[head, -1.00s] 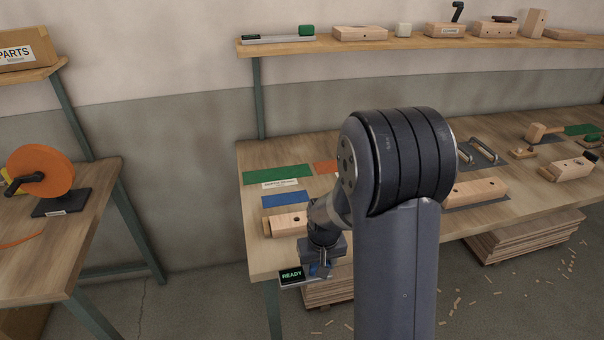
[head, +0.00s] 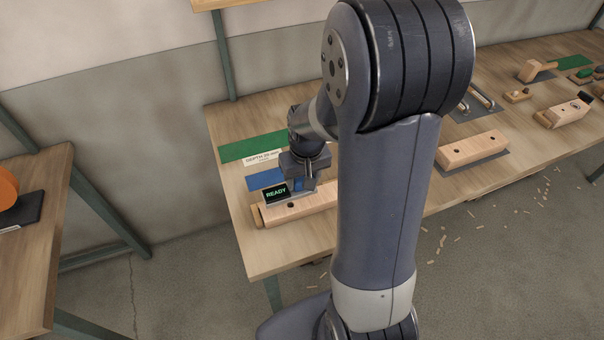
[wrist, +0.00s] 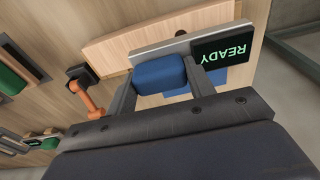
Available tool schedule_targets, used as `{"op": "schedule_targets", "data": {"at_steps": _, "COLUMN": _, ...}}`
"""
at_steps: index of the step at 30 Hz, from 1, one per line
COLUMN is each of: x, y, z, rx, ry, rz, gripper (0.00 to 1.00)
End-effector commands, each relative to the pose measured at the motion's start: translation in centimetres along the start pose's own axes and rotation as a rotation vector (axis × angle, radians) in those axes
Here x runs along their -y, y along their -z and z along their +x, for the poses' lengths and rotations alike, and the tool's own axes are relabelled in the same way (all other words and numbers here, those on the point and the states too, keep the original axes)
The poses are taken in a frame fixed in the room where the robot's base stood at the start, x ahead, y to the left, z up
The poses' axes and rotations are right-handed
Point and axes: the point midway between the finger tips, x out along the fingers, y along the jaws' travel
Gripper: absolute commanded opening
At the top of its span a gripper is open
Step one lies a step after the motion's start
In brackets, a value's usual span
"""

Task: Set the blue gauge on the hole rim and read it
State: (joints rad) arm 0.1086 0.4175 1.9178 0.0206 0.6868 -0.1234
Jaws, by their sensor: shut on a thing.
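The blue gauge has a blue body (wrist: 160,75), a pale metal bar and a black display (head: 276,193) that reads READY in green. My gripper (wrist: 165,80) is shut on the blue body, with one finger on each side in the wrist view. In the head view my gripper (head: 302,183) holds the gauge over the left part of a long wooden block (head: 318,199). A dark hole (head: 291,206) shows in the block's top, beside the display. The block (wrist: 125,45) also shows beyond the gauge in the wrist view. I cannot tell whether the gauge touches the block.
A blue mat (head: 262,179), a green mat (head: 240,149) and a small label card (head: 262,158) lie behind the block. Another wooden block (head: 472,149) lies to the right on the bench. An orange tool (wrist: 87,97) shows in the wrist view. My arm hides the bench middle.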

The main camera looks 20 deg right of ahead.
Motion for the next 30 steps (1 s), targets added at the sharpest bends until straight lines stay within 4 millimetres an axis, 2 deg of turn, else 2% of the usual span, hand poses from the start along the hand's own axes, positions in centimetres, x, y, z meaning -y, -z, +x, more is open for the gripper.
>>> {"op": "schedule_targets", "data": {"at_steps": 5, "x": 0.0, "y": 0.0, "z": 0.1, "rx": -0.001, "ry": 0.0, "rz": 0.0, "gripper": 0.12}}
{"op": "schedule_targets", "data": {"at_steps": 19, "x": 0.0, "y": -0.4, "z": 3.3, "rx": -0.001, "ry": 0.0, "rz": 0.0, "gripper": 0.12}}
{"op": "schedule_targets", "data": {"at_steps": 30, "x": 0.0, "y": -0.4, "z": 3.5, "rx": -0.001, "ry": 0.0, "rz": 0.0, "gripper": 0.12}}
